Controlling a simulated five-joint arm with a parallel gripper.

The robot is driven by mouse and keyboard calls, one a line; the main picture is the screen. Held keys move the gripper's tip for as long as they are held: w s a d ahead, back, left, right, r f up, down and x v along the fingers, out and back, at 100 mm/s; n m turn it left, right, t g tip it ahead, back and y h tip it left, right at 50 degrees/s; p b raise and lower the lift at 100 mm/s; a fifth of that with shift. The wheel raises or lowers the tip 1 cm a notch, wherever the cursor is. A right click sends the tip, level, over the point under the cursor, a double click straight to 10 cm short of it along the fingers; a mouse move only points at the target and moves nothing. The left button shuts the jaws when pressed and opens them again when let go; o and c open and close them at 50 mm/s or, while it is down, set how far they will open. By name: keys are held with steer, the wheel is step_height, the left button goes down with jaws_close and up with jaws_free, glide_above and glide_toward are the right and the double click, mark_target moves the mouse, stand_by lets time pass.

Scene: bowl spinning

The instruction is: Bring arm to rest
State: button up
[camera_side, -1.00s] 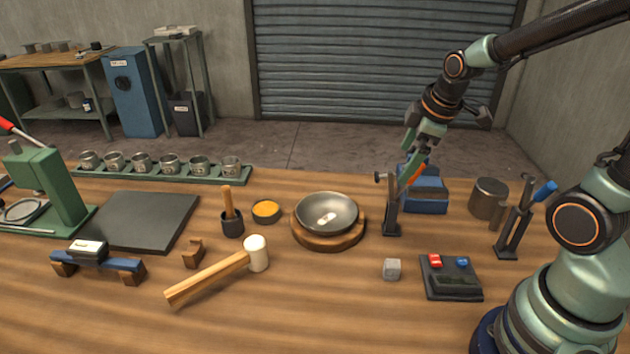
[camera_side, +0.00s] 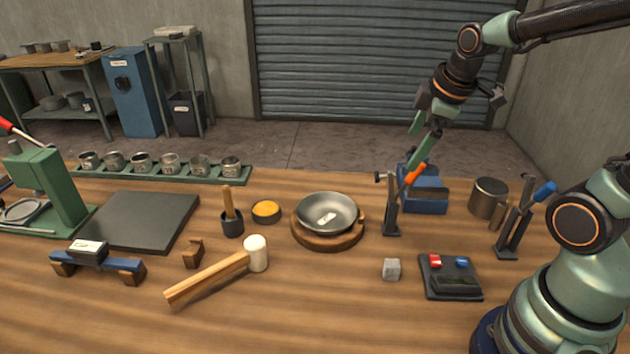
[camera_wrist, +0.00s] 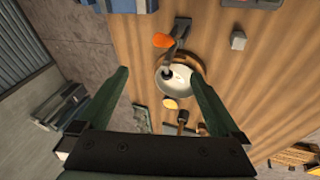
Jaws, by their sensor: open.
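My gripper (camera_side: 424,138) is in the air at the right of the side view, above and behind a black stand with an orange handle (camera_side: 412,175). Its fingers are apart with nothing between them that I can see held. In the wrist view my gripper's two green fingers (camera_wrist: 158,85) are spread wide, with the bench below. A grey metal bowl (camera_side: 327,212) sits on a round wooden base (camera_side: 328,242), left of the black stand. The bowl also shows between the fingers in the wrist view (camera_wrist: 180,84), with a small pale patch inside.
A blue-handled stand (camera_side: 517,222), a metal cup (camera_side: 489,197), a button box (camera_side: 450,277) and a blue box (camera_side: 425,203) are on the right. A mallet (camera_side: 215,274) and a grey cube (camera_side: 391,269) lie in front. A row of cups (camera_side: 142,163) stands at the back left.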

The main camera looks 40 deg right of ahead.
steer(key=s+a+r+m+t+y, duration=0.1)
steer(key=s+a+r+m, duration=0.2)
steer(key=a+m, duration=0.4)
steer(key=shift+s+a+r+m, duration=0.2)
steer(key=shift+s+a+m, duration=0.25)
steer(key=shift+s, duration=0.25)
stand_by(0.5)
